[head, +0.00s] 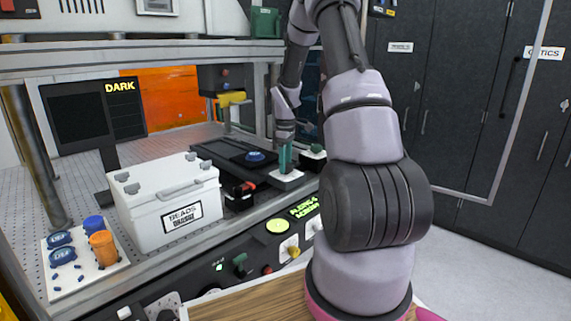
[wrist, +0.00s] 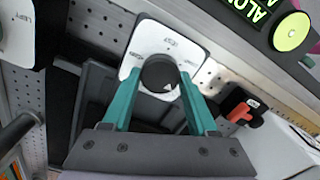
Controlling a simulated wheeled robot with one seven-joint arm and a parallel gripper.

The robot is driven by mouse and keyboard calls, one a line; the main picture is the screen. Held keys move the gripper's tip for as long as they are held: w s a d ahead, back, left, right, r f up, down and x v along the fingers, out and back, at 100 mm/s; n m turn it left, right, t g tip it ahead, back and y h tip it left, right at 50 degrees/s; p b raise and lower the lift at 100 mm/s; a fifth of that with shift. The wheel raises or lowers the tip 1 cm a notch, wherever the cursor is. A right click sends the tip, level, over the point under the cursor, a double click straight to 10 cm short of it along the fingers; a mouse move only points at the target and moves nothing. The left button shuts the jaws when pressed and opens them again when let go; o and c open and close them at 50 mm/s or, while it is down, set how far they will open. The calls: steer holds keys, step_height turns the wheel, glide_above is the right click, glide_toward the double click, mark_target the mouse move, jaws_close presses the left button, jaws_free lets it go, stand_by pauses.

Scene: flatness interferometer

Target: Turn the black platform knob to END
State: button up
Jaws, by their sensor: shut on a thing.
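The black platform knob (wrist: 159,72) sits on a white label plate (wrist: 140,47) in the wrist view. The plate's small labels around the knob are hard to read. A small white pointer mark shows on the knob's lower right side, facing my gripper's palm. My gripper (wrist: 160,85) has its two teal fingers on either side of the knob and is shut on it. In the head view my gripper (head: 285,158) points down at the white plate (head: 288,177) on the bench; the knob itself is hidden there by the fingers.
A black box with a red-orange lever (wrist: 242,108) stands close beside the plate. A white lidded case (head: 168,203) stands left on the bench, near a tray of colored caps (head: 88,283). Another black knob on a white plate (head: 313,158) is just right of my gripper.

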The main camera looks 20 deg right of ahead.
steer(key=m, duration=0.7)
steer(key=shift+d, duration=0.1)
steer(key=m, duration=0.8)
steer(key=shift+d, duration=0.1)
steer(key=m, duration=0.8)
steer(key=shift+m, duration=0.3)
steer(key=m, duration=0.3)
steer(key=shift+s+m, duration=0.1)
steer(key=shift+m, duration=2.1)
